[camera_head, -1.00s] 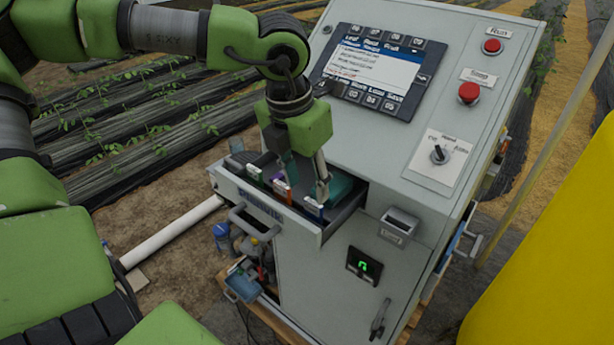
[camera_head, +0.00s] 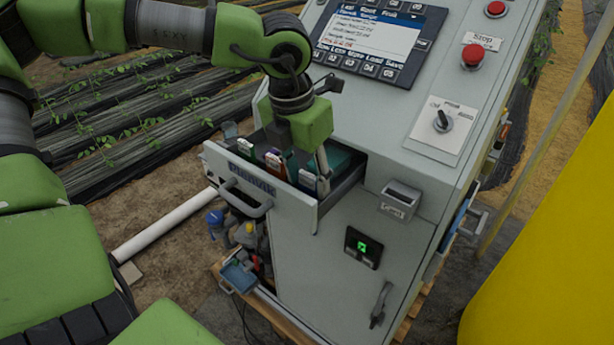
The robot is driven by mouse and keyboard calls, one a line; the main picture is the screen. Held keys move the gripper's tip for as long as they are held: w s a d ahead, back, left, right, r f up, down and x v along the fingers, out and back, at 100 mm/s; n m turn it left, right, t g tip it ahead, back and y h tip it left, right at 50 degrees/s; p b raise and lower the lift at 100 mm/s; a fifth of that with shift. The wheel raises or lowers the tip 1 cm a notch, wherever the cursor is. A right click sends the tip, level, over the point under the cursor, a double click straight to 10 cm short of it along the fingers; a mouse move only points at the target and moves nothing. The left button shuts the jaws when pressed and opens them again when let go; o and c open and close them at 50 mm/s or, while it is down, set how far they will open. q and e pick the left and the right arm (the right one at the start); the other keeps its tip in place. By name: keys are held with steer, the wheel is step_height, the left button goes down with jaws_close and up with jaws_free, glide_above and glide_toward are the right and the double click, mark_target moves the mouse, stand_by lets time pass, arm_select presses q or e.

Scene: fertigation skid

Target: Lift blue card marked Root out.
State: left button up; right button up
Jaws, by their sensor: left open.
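The blue card (camera_head: 307,184) has a white top label and stands at the right end of a row in the open drawer (camera_head: 232,176); its lettering is too small to read. My left gripper (camera_head: 308,172) points down into the drawer from above, with its fingers apart at the blue card's end of the row. I cannot tell whether they touch the card or straddle it. An orange-brown card (camera_head: 274,164) and a green card (camera_head: 246,150) stand further left in the row. My right gripper is not in view.
The grey cabinet (camera_head: 335,275) carries a screen panel (camera_head: 370,42), a red stop button (camera_head: 473,55) and a rotary switch (camera_head: 442,121) close behind the drawer. A drawer handle (camera_head: 243,202) sticks out in front. A large yellow body (camera_head: 550,230) fills the right side.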

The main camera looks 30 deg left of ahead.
arm_select(q)
steer(key=c, duration=1)
steer(key=shift+r+p, duration=2.3)
steer(key=shift+r, duration=2.7)
steer(key=shift+c, duration=0.2)
